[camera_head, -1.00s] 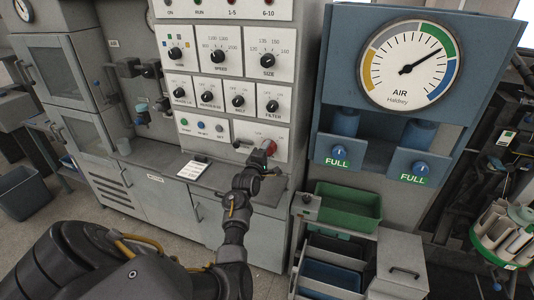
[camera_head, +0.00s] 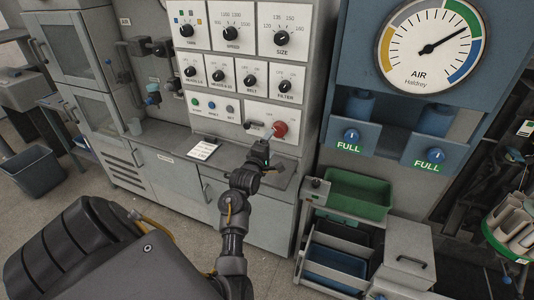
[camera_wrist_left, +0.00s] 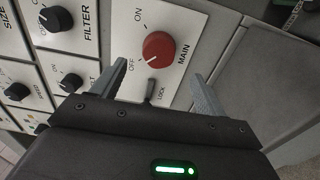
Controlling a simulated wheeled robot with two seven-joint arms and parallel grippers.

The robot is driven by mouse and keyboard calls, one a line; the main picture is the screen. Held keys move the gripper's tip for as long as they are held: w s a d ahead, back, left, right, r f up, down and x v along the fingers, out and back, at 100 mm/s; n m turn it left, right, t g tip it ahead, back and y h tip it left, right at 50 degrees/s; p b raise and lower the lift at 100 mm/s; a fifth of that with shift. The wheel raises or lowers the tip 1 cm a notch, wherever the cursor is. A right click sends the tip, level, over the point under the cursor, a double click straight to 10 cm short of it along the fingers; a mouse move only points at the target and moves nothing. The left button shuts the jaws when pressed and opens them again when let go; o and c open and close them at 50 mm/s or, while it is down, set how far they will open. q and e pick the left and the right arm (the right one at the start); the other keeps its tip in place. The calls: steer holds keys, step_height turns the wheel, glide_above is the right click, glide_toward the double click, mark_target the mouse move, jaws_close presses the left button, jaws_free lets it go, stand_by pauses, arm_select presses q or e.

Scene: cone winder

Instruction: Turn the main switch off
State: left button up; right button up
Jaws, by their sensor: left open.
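The main switch is a round red knob (camera_head: 280,129) on a white plate low on the control panel; it also shows in the left wrist view (camera_wrist_left: 158,46). There the plate reads ON, OFF, MAIN and LOCK. A pale mark at the knob's lower left lies on the OFF side. My left gripper (camera_head: 269,137) is just in front of the plate. In the wrist view its fingers (camera_wrist_left: 157,72) are open and apart, with the knob beyond their tips, apparently untouched. My right gripper is not in view.
Black dials, such as the FILTER dial (camera_wrist_left: 56,19), sit beside the switch plate. A grey ledge (camera_head: 228,157) with a white card (camera_head: 203,149) juts out below the panel. A green bin (camera_head: 358,193) stands to the right, under the blue air gauge board (camera_head: 365,65).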

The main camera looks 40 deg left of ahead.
arm_select(q)
steer(key=shift+v, duration=1.6)
